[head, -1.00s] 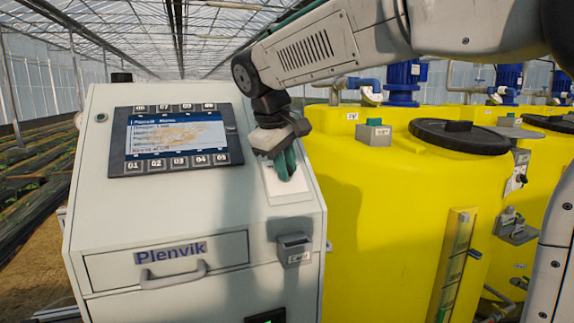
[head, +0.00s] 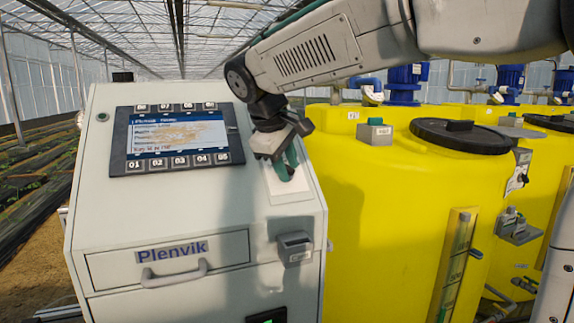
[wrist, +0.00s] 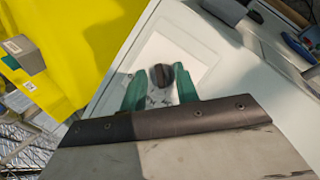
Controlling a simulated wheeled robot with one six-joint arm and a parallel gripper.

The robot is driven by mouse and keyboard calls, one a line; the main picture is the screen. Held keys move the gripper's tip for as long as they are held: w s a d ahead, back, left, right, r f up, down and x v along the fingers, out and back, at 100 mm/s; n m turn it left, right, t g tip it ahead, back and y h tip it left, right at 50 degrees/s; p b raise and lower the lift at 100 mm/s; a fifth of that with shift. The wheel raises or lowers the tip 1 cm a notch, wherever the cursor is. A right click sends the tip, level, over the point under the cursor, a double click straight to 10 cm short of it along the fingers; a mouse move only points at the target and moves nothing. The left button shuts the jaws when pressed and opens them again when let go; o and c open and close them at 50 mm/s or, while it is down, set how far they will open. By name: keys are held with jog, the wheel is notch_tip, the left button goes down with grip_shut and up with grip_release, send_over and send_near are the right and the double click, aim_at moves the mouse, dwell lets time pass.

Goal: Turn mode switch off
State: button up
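The mode switch is a dark round knob (wrist: 161,76) on a white plate (wrist: 200,49) in the wrist view. In the head view the white plate (head: 291,191) lies on the cabinet's sloped top, right of the display, and my gripper hides the knob. My gripper (wrist: 158,84) has two green fingers, spread apart, one on each side of the knob. I cannot tell whether either finger touches it. In the head view my gripper (head: 284,165) is over the plate's upper part. The lettering on the plate is too small to read.
The cabinet (head: 110,218) carries a display (head: 170,139) with buttons, a drawer handle (head: 174,274) and a small grey box (head: 294,248) on its front. A yellow tank (head: 372,215) with a black lid (head: 459,136) stands close on the right.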

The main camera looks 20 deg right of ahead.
jog(key=v, duration=0.7)
jog(key=shift+s+a+r, duration=0.15)
jog(key=shift+a+r, duration=0.05)
jog(key=shift+r, duration=0.15)
jog(key=s+d+f+m+g+y, duration=0.1)
jog(key=s+d+f+m+y, duration=0.1)
jog(key=s+f, duration=0.9)
jog(key=s+d+f+m+g+y, duration=0.1)
jog(key=s+d+f+m, duration=0.4)
jog(key=s+f, duration=0.6)
jog(key=s+y, duration=0.1)
jog(key=s, duration=0.5)
jog(key=shift+y, duration=0.3)
jog(key=shift+o, duration=0.7)
